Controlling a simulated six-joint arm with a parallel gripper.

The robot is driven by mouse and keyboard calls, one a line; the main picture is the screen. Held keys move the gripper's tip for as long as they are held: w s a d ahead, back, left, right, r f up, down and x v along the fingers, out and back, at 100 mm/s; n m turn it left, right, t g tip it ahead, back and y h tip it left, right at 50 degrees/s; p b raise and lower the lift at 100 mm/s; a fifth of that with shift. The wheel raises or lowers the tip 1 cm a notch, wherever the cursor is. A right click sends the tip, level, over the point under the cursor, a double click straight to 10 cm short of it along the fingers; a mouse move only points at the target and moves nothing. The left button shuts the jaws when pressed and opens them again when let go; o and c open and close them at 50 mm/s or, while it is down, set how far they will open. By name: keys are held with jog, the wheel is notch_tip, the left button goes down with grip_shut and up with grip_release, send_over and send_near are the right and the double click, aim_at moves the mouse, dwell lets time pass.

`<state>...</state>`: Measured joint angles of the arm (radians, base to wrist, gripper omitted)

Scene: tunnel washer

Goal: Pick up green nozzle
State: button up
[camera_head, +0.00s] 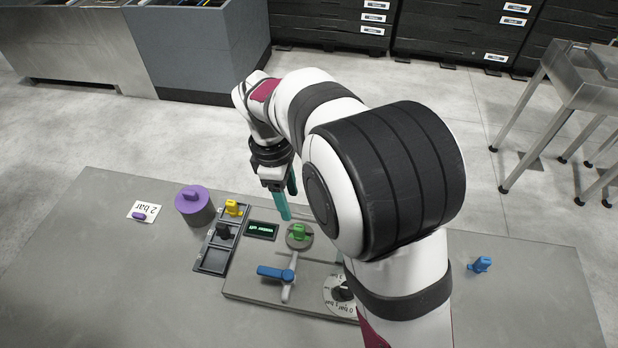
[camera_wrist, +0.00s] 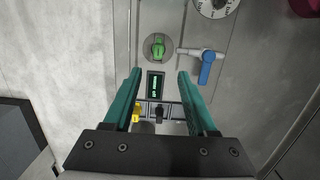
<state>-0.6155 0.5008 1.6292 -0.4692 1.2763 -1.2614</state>
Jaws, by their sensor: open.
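The green nozzle (camera_head: 298,231) stands on a round grey mount on the panel in the head view. In the wrist view the green nozzle (camera_wrist: 158,47) shows beyond the fingertips, roughly between their lines. My gripper (camera_head: 287,208) has teal fingers pointing down, above the panel and a little left of the nozzle and behind it. In the wrist view my gripper (camera_wrist: 160,73) is open, with nothing between its fingers. The nozzle is apart from the fingers.
A blue-handled valve (camera_head: 276,272) and a pressure dial (camera_head: 343,293) are on the panel near the nozzle. A small display (camera_head: 262,230) and a black rack (camera_head: 212,258) with yellow (camera_head: 234,208) and black nozzles lie left. A purple-topped cylinder (camera_head: 194,202) and blue nozzle (camera_head: 480,265) stand apart.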

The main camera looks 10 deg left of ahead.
aim_at(299, 227)
jog(key=f, duration=0.4)
jog(key=d+f, duration=0.1)
jog(key=f, duration=0.6)
jog(key=shift+w+d+f, duration=0.2)
jog(key=shift+d+f, duration=0.15)
grip_shut()
